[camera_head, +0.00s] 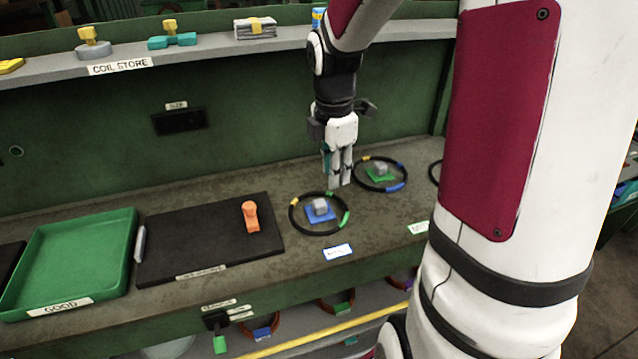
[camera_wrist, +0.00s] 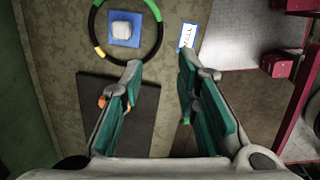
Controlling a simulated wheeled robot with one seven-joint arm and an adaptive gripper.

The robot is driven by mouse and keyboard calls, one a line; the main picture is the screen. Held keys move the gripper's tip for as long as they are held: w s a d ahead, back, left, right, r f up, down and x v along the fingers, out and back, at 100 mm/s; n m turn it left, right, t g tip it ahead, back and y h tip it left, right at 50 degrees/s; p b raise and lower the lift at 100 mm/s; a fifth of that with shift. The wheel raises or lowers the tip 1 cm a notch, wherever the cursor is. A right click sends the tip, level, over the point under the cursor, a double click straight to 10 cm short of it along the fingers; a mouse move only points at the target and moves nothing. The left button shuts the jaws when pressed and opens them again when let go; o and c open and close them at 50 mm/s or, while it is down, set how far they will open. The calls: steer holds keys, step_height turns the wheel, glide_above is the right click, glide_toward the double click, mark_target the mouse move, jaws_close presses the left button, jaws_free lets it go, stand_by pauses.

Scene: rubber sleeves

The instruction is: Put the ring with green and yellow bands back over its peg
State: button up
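The black ring with green and yellow bands (camera_head: 291,214) lies around a blue square base with a grey block-like peg (camera_head: 320,207) on the bench. In the wrist view the ring (camera_wrist: 157,42) is cut off by the top edge and encircles the blue base and pale peg (camera_wrist: 122,27). My gripper (camera_head: 340,186) points down above the bench, behind and right of this ring in the head view. In the wrist view my gripper (camera_wrist: 160,68) has its fingers apart with nothing between them.
A second ring with yellow and blue bands (camera_head: 357,181) lies around a green base to the right. A black mat (camera_head: 185,245) with an orange object (camera_head: 251,216) and a green tray (camera_head: 75,255) are left. A shelf (camera_head: 205,48) runs behind.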

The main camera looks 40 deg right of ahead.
steer(key=s+a+r+m+t+y, duration=0.1)
steer(key=s+a+r+m+t, duration=0.3)
steer(key=s+a+r+m, duration=0.9)
steer(key=s+a+m, duration=0.2)
steer(key=m, duration=0.1)
steer(key=shift+a+t, duration=0.15)
steer(key=shift+t, duration=0.25)
steer(key=shift+r, duration=0.1)
steer(key=shift+w+f+b, duration=0.8)
